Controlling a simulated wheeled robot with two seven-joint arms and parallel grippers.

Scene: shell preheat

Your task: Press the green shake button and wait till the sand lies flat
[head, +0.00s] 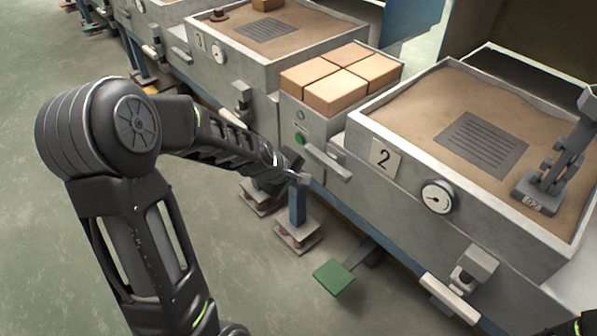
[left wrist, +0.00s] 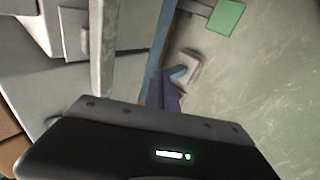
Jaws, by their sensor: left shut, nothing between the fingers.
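The green shake button (head: 300,138) is on the front of the grey box between the two sand bins. My left gripper (head: 303,179) is shut and empty, below the button in the picture and apart from it. In the left wrist view, the gripper body fills the bottom, and the button cannot be made out. Sand (head: 410,108) lies in the bin marked 2 (head: 515,222). Its surface is uneven, with a low mound towards the back. A dark slotted plate (head: 481,146) and a dark stepped piece labelled 02 (head: 552,182) rest on the sand.
A green foot pedal (head: 334,278) is near the floor and also shows in the left wrist view (left wrist: 226,18). A ledge (head: 328,162) juts out beside the button. Tan blocks (head: 335,88) lie on the box above. The floor (head: 230,240) is open at left.

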